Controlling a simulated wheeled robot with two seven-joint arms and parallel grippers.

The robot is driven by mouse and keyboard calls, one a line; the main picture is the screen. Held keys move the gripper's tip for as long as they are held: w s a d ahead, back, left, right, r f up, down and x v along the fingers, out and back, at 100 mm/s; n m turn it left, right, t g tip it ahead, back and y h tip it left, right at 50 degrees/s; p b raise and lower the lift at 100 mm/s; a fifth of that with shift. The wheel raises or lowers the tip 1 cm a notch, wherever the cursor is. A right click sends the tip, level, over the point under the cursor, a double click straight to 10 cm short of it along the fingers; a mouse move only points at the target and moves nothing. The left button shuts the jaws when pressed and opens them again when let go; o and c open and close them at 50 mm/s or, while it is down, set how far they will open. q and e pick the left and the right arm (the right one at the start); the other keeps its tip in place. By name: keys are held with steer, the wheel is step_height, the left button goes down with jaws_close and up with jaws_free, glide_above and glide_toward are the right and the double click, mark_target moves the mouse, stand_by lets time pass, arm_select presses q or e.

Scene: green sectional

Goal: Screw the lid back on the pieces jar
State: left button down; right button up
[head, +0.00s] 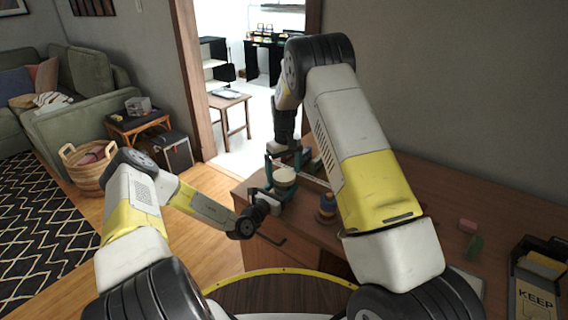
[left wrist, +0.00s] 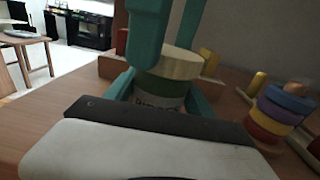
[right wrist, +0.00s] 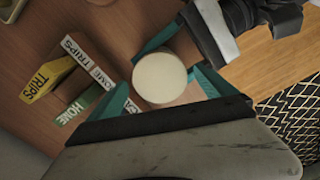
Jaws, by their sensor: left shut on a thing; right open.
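The pieces jar (left wrist: 160,88) is a labelled jar with a dark green band, upright on the wooden desk. A round cream lid (left wrist: 168,62) rests on its top; it also shows from above in the right wrist view (right wrist: 160,78). I cannot tell how tightly it sits. My left gripper (head: 268,193) is shut around the jar's body, low down, with teal fingers on both sides. My right gripper (head: 287,158) points down over the jar. Its fingers are open on either side of the lid, and contact is not clear.
A ring stacker (left wrist: 287,108) stands close beside the jar; it also shows in the head view (head: 327,208). The desk's front edge is close to the jar.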

steer(key=shift+f, duration=0.4)
steer(key=shift+c, duration=0.4)
steer(key=c, duration=1.5)
steer(key=o, duration=1.7)
steer(key=shift+c, duration=0.2)
steer(key=shift+r, duration=0.1)
step_height(320, 180, up, 12)
arm_select(q)
steer(key=shift+c, duration=1.3)
jaws_free()
